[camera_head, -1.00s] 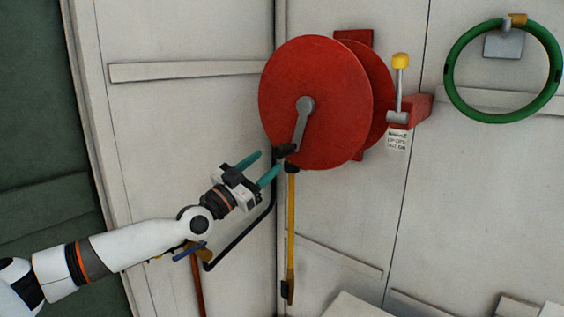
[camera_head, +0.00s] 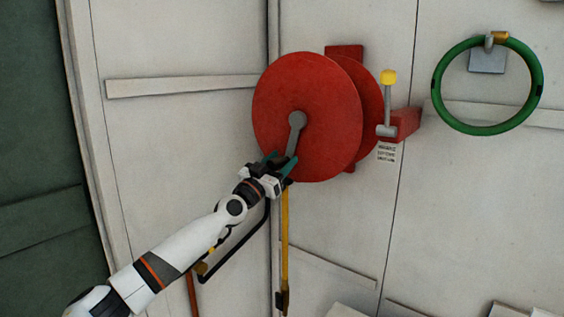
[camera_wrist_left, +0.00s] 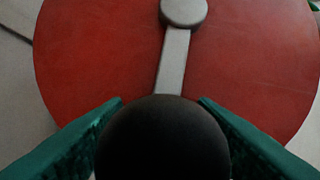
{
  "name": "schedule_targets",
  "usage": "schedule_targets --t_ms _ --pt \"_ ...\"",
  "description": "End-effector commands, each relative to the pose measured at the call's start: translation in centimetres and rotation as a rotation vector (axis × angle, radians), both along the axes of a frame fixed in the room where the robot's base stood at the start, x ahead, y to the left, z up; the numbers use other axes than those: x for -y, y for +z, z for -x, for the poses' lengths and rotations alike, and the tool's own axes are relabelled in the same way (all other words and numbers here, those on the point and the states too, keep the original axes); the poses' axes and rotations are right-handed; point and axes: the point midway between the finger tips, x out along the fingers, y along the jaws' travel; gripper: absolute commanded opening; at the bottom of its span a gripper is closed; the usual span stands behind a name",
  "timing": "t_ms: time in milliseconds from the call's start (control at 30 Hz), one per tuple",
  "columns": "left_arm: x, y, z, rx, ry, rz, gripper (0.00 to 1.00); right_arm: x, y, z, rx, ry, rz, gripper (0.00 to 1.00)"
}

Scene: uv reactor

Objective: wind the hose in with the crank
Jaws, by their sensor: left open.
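A red hose reel (camera_head: 300,95) is mounted on the white wall. Its grey crank (camera_head: 293,135) points down from the hub and also shows in the left wrist view (camera_wrist_left: 172,62). The crank's black knob (camera_wrist_left: 162,140) fills the lower middle of the left wrist view. My left gripper (camera_head: 277,160) is open at the crank's lower end, its teal fingers on either side of the knob. Whether they touch it cannot be told. In the head view the gripper mostly hides the knob. A yellow hose (camera_head: 285,240) hangs straight down below the reel. My right gripper is not in view.
A lever with a yellow knob (camera_head: 389,78) stands on a red bracket (camera_head: 405,122) right of the reel, with a small label (camera_head: 387,153) below. A green hose ring (camera_head: 437,92) hangs at the upper right. A black bent pipe (camera_head: 238,245) runs below my arm.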

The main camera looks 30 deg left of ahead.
Motion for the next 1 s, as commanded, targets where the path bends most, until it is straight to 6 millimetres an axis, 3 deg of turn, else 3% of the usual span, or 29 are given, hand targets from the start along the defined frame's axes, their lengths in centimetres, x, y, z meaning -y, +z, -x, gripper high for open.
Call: schedule_targets --t_ms 400,733,1000 --pt "0.13 0.33 -0.73 -0.001 0.0 -0.001 0.52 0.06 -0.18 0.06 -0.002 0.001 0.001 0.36" --pt "0.11 0.33 -0.71 -0.001 0.0 -0.001 0.0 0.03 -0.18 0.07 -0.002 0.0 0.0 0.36" --pt "0.05 0.21 -0.73 0.004 -0.001 -0.01 0.0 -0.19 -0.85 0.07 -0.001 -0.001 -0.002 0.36"
